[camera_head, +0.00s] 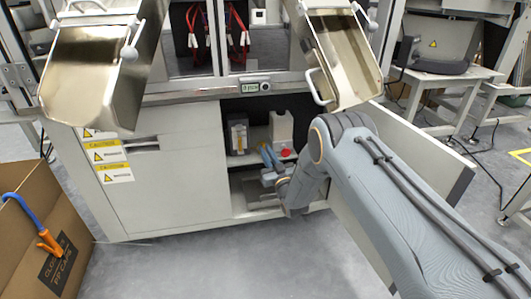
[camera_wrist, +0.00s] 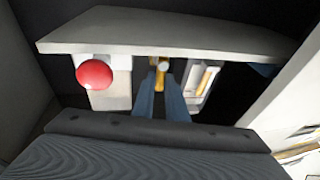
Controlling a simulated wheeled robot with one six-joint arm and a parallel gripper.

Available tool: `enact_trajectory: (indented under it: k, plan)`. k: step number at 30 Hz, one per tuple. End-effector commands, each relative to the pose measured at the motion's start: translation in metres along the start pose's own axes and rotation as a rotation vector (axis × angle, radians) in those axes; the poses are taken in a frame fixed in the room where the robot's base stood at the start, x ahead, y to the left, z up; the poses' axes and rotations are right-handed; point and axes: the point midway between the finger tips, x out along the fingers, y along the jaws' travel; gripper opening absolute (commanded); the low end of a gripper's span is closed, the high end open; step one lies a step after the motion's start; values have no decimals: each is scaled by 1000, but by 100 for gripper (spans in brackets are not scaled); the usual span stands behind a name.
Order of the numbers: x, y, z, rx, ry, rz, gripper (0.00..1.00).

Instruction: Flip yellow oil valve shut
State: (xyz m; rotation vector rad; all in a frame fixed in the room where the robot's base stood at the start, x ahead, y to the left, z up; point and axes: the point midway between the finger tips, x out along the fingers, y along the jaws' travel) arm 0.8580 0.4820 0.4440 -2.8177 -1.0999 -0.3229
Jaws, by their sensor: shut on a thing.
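The yellow valve handle (camera_wrist: 161,74) shows in the wrist view, between the tips of my gripper's blue fingers (camera_wrist: 160,92). The fingers are shut on it. In the head view, my gripper (camera_head: 268,154) reaches into the open lower cabinet, just below the shelf items.
The shelf holds a white bottle (camera_head: 281,127) and a dark box (camera_head: 238,135). A red round knob (camera_wrist: 95,73) is close beside my fingers. The open cabinet door (camera_head: 425,160) stands to the right of my arm. A cardboard box (camera_head: 22,240) is on the left floor.

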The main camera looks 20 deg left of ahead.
Motion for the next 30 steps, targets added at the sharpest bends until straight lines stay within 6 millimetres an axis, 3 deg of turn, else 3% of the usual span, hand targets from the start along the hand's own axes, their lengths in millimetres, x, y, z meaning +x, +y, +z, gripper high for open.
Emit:
enact_trajectory:
  k: [2, 3, 5, 16, 30]
  plan:
    - [-2, 0, 3, 2, -6, 0, 0]
    - [-2, 0, 3, 1, -6, 0, 14]
    - [-2, 0, 3, 1, -6, 0, 20]
    - [-8, 0, 1, 0, -5, 0, 20]
    - [-74, 0, 1, 1, -5, 1, 20]
